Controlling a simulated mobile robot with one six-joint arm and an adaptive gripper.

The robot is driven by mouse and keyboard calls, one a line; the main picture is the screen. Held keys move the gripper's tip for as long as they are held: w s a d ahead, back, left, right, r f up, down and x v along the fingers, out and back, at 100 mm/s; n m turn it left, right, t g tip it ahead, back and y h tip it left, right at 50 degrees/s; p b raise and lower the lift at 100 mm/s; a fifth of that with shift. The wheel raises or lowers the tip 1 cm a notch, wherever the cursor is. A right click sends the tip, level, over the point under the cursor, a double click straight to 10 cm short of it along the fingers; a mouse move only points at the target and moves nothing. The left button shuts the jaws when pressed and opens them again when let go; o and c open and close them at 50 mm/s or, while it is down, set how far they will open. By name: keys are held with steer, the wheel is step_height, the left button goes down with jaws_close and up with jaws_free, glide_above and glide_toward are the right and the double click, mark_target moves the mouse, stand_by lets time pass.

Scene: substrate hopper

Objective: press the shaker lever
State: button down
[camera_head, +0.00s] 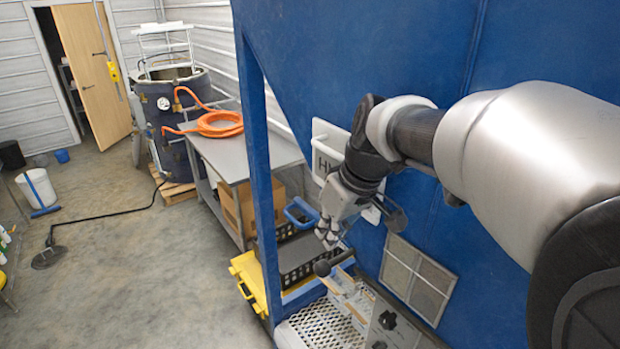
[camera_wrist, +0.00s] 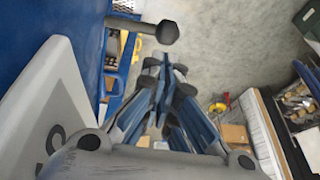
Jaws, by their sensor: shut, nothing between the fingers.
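The shaker lever (camera_head: 322,268) is a grey rod with a dark round knob, sticking out from the blue hopper (camera_head: 400,50) low on its side. It also shows at the top of the wrist view, with its knob (camera_wrist: 166,32) just past my fingertips in the picture. My gripper (camera_head: 328,238) is shut and empty, and points downward in front of the hopper, above the knob in the head view. In the wrist view the fingers (camera_wrist: 162,72) are closed together, with a small visible gap to the knob. I cannot tell the exact height between them.
A white sign plate (camera_head: 325,150) on the hopper is close beside my wrist. Below are a perforated grate (camera_head: 322,325), a box with a black knob (camera_head: 400,325), and a black crate (camera_head: 300,258). A grey table (camera_head: 250,152) stands behind the blue post. The floor at left is mostly open.

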mark_target(321, 266)
steer(key=shift+s+x, duration=0.2)
steer(key=shift+x, duration=1)
steer(key=shift+s+x, duration=0.2)
steer(key=shift+x, duration=0.95)
steer(key=shift+f, duration=0.25)
steer(key=f+b, duration=0.5)
steer(key=shift+s+a+f, duration=0.1)
steer(key=shift+s+a, duration=0.2)
steer(key=shift+a, duration=0.05)
steer(key=shift+s, duration=0.1)
steer(key=r+p, duration=0.2)
steer(key=r, duration=0.1)
steer(key=r+p, duration=0.1)
steer(key=r, duration=0.1)
steer(key=shift+s+a+r+p, duration=0.1)
steer(key=shift+s+a+p, duration=0.05)
steer(key=shift+s+p, duration=0.15)
steer(key=s+r+b, duration=0.1)
steer(key=s+r, duration=0.3)
steer(key=r, duration=0.4)
